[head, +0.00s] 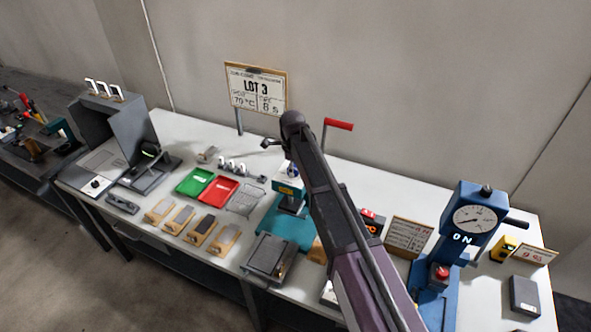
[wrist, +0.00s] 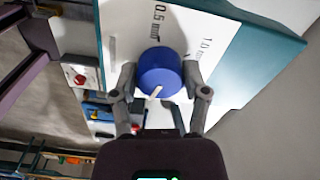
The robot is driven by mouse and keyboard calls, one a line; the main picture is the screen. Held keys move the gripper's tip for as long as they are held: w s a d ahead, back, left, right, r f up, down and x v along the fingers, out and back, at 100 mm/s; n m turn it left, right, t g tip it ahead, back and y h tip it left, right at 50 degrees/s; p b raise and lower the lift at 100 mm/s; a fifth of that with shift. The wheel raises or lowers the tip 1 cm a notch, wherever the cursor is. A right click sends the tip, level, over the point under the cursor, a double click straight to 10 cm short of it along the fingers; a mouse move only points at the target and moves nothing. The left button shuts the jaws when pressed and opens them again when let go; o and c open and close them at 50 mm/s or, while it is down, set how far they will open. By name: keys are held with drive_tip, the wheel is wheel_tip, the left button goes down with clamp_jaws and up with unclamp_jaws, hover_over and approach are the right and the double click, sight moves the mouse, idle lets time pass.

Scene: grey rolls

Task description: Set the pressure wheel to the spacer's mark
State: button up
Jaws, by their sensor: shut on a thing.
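In the wrist view the blue pressure wheel (wrist: 160,68) sits on a white panel (wrist: 125,28). The panel carries the marks 0.5 mm (wrist: 160,14) and 1.0 mm (wrist: 203,50). A pale pointer (wrist: 156,92) on the wheel's rim faces down toward my gripper's body, away from both printed marks. My gripper (wrist: 159,75) is shut on the wheel, one finger on each side. In the head view the teal press (head: 286,222) stands mid-table, partly hidden by my arm. I cannot tell which piece is the spacer.
A LOT 3 sign (head: 257,88) stands behind the press. Green (head: 194,182) and red (head: 219,191) trays and several wooden blocks (head: 180,218) lie to the left. A grey box (head: 270,257) is in front. A blue dial machine (head: 462,235) stands right.

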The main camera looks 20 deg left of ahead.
drive_tip(key=shift+d, duration=0.5)
drive_tip(key=shift+a, duration=0.3)
drive_tip(key=shift+s+a+n, duration=0.1)
drive_tip(key=shift+a+n, duration=0.2)
drive_tip(key=shift+n, duration=0.3)
drive_tip(key=n, duration=0.8)
drive_tip(key=shift+s+d+n, duration=0.1)
drive_tip(key=shift+n, duration=0.3)
drive_tip(key=n, duration=0.5)
drive_tip(key=shift+d+n, duration=0.1)
drive_tip(key=shift+n, duration=0.2)
drive_tip(key=n, duration=0.5)
drive_tip(key=shift+s+f, duration=0.1)
drive_tip(key=n, duration=0.4)
drive_tip(key=shift+d, duration=0.1)
drive_tip(key=n, duration=0.4)
drive_tip(key=shift+n, duration=0.3)
drive_tip(key=n, duration=0.4)
drive_tip(key=shift+d, duration=0.1)
drive_tip(key=shift+w+n, duration=0.2)
drive_tip(key=shift+n, duration=1.9)
